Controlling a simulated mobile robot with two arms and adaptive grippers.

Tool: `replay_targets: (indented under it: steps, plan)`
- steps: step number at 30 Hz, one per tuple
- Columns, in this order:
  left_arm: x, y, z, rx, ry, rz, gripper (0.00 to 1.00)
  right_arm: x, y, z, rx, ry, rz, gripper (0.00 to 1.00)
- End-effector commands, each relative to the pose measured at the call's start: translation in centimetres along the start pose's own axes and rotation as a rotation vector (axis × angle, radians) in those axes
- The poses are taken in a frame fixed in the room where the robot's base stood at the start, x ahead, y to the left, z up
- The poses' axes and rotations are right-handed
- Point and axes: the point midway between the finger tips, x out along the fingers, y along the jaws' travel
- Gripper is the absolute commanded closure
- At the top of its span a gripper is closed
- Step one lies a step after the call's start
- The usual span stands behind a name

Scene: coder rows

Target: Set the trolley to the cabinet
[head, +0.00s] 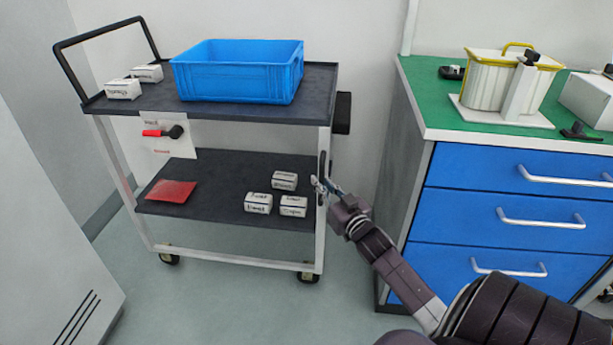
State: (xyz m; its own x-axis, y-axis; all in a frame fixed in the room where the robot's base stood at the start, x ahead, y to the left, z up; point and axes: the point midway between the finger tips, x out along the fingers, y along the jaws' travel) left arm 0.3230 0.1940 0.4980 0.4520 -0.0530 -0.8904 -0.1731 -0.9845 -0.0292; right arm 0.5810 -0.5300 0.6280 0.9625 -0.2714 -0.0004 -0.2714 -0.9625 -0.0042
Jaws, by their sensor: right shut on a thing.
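The trolley (235,119) stands at the left, with white legs, two dark shelves and wheels. A black push handle rises at its left end. The blue cabinet (470,215) with silver drawer handles and a green top stands at the right. A gap of floor lies between trolley and cabinet. My right gripper (322,186) is at the trolley's right front leg, shut on a dark upright handle there; its fingertips are small in view. My left gripper is not in view.
A blue crate (235,75) and white boxes (123,89) stand on the trolley's top shelf. Several white boxes (258,203) and a red packet (171,191) lie on its lower shelf. A white container (488,80) stands on the cabinet. A pale cabinet (45,220) is at the left front.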

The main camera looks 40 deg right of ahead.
Motion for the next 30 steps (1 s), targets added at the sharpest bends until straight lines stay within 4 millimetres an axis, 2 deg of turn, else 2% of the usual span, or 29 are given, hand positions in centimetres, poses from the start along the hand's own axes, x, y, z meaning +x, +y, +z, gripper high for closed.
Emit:
replay_targets:
  steps: [1, 3, 13, 15, 21, 30]
  plan:
    - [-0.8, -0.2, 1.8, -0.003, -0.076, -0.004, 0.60, -0.5, 0.8, 0.0, -0.003, -0.007, 0.003, 1.00]
    - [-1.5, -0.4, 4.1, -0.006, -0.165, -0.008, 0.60, -1.1, 1.7, -0.1, -0.002, -0.006, 0.003, 1.00]
    - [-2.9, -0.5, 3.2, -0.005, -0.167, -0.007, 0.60, -4.0, 6.0, -0.1, -0.003, -0.007, 0.004, 1.00]
    - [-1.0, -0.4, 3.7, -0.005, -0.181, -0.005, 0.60, -4.7, 7.1, -0.1, -0.004, -0.007, 0.004, 1.00]
    - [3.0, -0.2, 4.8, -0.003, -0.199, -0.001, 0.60, -6.6, 9.9, -0.1, -0.004, -0.007, 0.004, 1.00]
    - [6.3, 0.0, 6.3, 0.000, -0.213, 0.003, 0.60, -8.4, 12.6, 0.0, -0.001, -0.005, 0.002, 1.00]
